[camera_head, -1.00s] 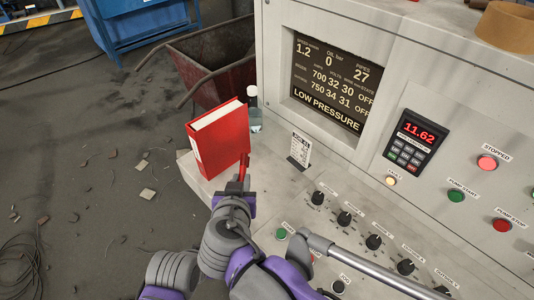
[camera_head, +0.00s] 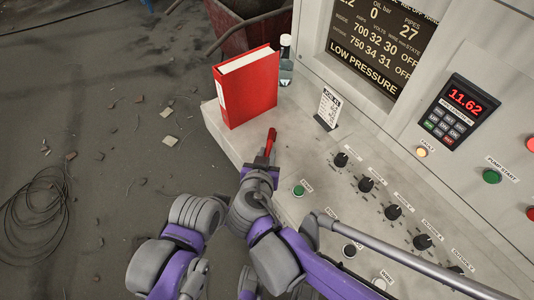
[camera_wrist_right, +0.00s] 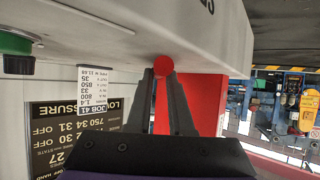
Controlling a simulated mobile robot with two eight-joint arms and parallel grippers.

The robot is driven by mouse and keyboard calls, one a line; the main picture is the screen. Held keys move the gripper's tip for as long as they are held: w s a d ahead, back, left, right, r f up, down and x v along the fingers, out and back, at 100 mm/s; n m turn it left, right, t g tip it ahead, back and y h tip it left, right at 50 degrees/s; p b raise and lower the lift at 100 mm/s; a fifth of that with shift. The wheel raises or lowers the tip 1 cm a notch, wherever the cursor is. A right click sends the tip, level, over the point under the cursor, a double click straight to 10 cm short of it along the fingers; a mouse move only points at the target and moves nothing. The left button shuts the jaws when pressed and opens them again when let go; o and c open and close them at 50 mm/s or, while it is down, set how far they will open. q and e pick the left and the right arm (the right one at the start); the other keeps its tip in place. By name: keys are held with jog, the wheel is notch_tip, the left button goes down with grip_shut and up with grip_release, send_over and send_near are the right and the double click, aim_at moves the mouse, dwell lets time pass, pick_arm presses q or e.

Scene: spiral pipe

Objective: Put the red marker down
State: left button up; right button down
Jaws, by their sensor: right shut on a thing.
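The red marker (camera_head: 270,142) is held in my right gripper (camera_head: 264,163), which is shut on it above the console's ledge, in front of the red binder. In the right wrist view the marker's round red end (camera_wrist_right: 163,66) shows between the two fingertips of the gripper (camera_wrist_right: 164,78). The console ledge (camera_head: 308,162) is pale and bare around it. I cannot tell whether the marker touches the ledge.
A red binder (camera_head: 249,88) stands on the ledge's far end, with a bottle (camera_head: 286,66) behind it. A job card (camera_head: 327,109) stands near the panel. Several black knobs (camera_head: 366,184) and a green button (camera_head: 298,191) sit to the right. A grey rail crosses the lower right.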

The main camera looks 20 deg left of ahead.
jog(key=shift+f, duration=0.15)
jog(key=c, duration=0.8)
grip_release()
jog(key=shift+r, duration=0.2)
jog(key=shift+s+r, duration=0.15)
jog(key=shift+s, duration=0.1)
jog(key=p+v, duration=0.2)
jog(key=v, duration=0.9)
jog(key=shift+s+d+r, duration=0.1)
jog(key=shift+s+d, duration=0.05)
jog(key=shift+s, duration=0.05)
